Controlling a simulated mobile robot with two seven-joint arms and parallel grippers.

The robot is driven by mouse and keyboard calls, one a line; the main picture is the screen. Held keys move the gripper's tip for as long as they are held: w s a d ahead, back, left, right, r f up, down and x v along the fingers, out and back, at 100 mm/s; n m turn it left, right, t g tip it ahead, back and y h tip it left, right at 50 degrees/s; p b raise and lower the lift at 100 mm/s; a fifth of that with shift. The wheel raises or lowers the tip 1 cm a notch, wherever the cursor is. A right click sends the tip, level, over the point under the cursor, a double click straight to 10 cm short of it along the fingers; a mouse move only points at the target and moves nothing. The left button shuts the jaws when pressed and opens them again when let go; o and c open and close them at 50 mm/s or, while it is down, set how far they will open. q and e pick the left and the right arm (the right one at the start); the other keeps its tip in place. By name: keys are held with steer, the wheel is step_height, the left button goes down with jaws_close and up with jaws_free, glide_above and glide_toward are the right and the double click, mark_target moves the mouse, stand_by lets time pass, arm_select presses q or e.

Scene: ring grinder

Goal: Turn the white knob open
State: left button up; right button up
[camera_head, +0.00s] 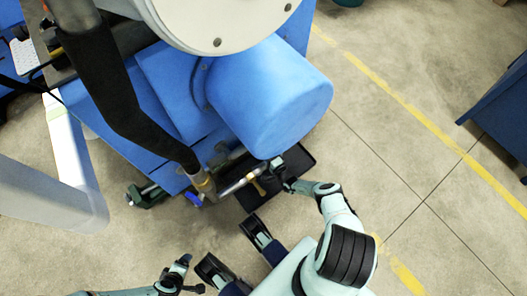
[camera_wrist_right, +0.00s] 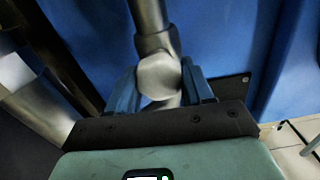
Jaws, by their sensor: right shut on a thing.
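In the right wrist view, a whitish rounded knob (camera_wrist_right: 158,76) sits at the end of a grey metal pipe (camera_wrist_right: 148,15). My right gripper (camera_wrist_right: 162,86) has its two blue fingers on either side of the knob and is shut on it. In the head view, my right gripper (camera_head: 276,169) reaches in from the right below the blue housing. The knob is too small there to make out clearly beside the pale pipe (camera_head: 240,183). My left gripper (camera_head: 192,275) is low in the head view, empty, with its fingers apart and away from the machine.
The blue machine housing (camera_head: 270,95) overhangs my right gripper. A black tray (camera_head: 298,158) lies below it. A thick black hose (camera_head: 110,90) runs down to fittings with a blue lever (camera_head: 193,198). Grey floor (camera_head: 420,190) is open at right.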

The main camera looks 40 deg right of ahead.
steer(key=m, duration=0.2)
steer(key=shift+f+m, duration=0.1)
steer(key=shift+m, duration=0.2)
arm_select(q)
steer(key=shift+s+a+f+b, duration=0.15)
steer(key=shift+f+b, duration=0.1)
steer(key=shift+f, duration=0.15)
steer(key=shift+s+a+f+b, duration=0.1)
steer(key=shift+s+f+b, duration=0.1)
steer(key=shift+f, duration=0.15)
arm_select(e)
steer(key=shift+m, duration=1.6)
steer(key=o, duration=1)
steer(key=shift+s, duration=0.1)
